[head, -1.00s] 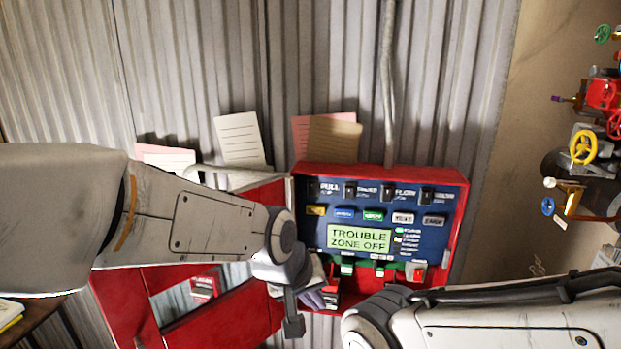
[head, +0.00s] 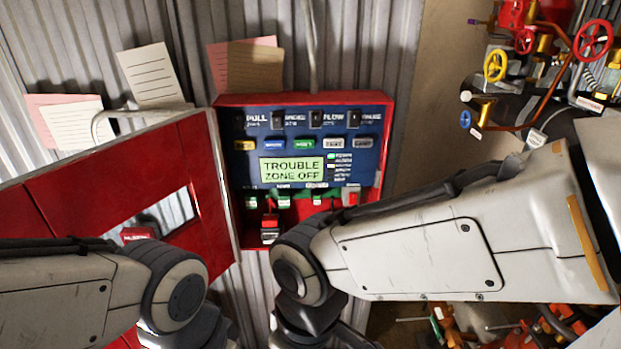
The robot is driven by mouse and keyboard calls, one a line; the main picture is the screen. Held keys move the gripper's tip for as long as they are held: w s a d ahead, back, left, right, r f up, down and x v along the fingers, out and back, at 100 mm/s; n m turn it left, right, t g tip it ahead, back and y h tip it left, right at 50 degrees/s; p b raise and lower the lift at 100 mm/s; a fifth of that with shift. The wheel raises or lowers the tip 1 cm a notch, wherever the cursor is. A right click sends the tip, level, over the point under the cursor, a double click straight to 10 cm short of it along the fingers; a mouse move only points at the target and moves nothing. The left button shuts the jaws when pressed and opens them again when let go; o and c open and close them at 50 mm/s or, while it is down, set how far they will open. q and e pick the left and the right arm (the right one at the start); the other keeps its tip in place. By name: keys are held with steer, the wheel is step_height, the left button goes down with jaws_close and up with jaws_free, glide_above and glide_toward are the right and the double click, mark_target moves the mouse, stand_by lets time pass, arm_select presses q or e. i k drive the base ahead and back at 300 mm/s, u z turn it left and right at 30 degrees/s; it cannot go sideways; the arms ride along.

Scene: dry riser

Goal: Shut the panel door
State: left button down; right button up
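The red panel box (head: 385,125) is on the corrugated wall, with its blue face and a lit screen (head: 292,168) reading "TROUBLE ZONE OFF". Its red panel door (head: 95,185) stands open, swung out to the left, with a window (head: 172,215) in it. My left arm crosses the lower left, in front of the door's lower part. My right arm comes in from the right and ends below the box. Both grippers are out of sight, hidden or below the frame. I cannot tell whether either arm touches the door.
Paper notes (head: 150,75) are stuck on the wall above the door and box. Pipes and valves with a yellow handwheel (head: 495,65) stand at the right. Tools and clutter (head: 480,325) lie at the lower right.

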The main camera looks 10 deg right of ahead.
mark_target(92, 191)
steer(key=k, duration=1)
steer(key=u, duration=1.75)
steer(key=i, duration=0.85)
steer(key=z, duration=1.4)
steer(key=i, duration=0.5)
steer(key=u, duration=0.05)
